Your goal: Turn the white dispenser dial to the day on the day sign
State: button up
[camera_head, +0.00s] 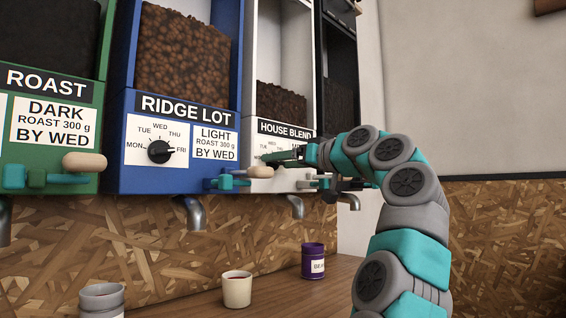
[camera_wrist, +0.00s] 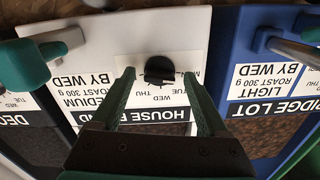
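The white dispenser (camera_head: 275,187), labelled HOUSE BLEND, stands between the blue and black ones. Its black dial (camera_wrist: 159,69) shows in the upside-down wrist view, on a white plate with TUE, WED and THU readable and part of MON. I cannot tell which day the dial points at. Its card (camera_wrist: 83,66) reads MEDIUM, ROAST 300 g, BY WED. My gripper (camera_wrist: 158,74) is open, its fingers on either side of the dial with visible gaps. In the head view my gripper (camera_head: 283,154) is at the dispenser's front and hides the dial. No separate day sign is in view.
The blue RIDGE LOT dispenser (camera_head: 117,181) with its own dial (camera_head: 159,151) is at left, the green one (camera_head: 50,188) beyond it. Levers and spouts stick out below the dials. A cream cup (camera_head: 237,291), a purple can (camera_head: 313,262) and grey cups (camera_head: 102,298) stand on the counter.

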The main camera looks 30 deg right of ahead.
jog(key=shift+s, duration=0.1)
jog(key=b+v, duration=0.1)
jog(key=v, duration=0.6)
jog(key=shift+s+d+b, duration=0.15)
jog(key=shift+s+b, duration=0.1)
jog(key=shift+b, duration=0.1)
